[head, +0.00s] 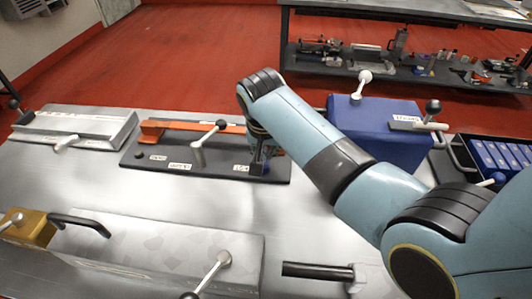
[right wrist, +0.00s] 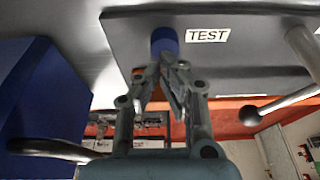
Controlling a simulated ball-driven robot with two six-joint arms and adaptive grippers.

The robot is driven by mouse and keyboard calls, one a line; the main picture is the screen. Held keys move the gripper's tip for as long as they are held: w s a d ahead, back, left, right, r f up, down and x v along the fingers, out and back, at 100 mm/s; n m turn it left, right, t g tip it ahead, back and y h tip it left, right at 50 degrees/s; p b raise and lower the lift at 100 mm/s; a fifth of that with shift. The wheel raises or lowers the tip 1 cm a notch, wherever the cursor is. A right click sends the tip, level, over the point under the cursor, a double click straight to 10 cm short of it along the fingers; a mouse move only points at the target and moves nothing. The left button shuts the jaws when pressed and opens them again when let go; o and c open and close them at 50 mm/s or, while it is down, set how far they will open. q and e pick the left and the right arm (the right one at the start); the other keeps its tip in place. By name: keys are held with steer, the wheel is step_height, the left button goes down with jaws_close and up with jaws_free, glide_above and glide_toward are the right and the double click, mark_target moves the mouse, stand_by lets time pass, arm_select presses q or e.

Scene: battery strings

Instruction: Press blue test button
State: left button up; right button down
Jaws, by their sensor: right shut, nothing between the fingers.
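The blue test button (right wrist: 164,40) stands on a dark grey panel (right wrist: 120,30) beside a white label reading TEST (right wrist: 208,35) in the right wrist view. My right gripper (right wrist: 171,62) is shut and empty, with its fingertips right at the button. I cannot tell whether they press on it or only sit close. In the head view my right gripper (head: 260,160) points down at the right end of the panel (head: 140,163), next to the TEST label (head: 241,168), and mostly hides the button. My left gripper is out of view.
A blue box (head: 370,120) stands behind my right arm.

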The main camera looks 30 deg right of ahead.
mark_target(264, 177)
steer(key=shift+f, duration=0.3)
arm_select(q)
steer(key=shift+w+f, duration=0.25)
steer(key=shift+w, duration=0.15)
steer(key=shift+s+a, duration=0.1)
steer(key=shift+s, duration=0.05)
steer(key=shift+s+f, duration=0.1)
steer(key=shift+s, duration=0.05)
arm_select(e)
steer(key=shift+f, duration=0.9)
steer(key=shift+s, duration=0.1)
step_height(264, 177, up, 4)
steer(key=p, duration=0.4)
steer(key=shift+r, duration=0.2)
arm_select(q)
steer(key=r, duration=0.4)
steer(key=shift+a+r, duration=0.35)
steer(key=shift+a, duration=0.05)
arm_select(e)
steer(key=v, duration=0.9)
steer(key=shift+r, duration=0.35)
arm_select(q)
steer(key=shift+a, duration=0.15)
arm_select(e)
steer(key=shift+a, duration=0.15)
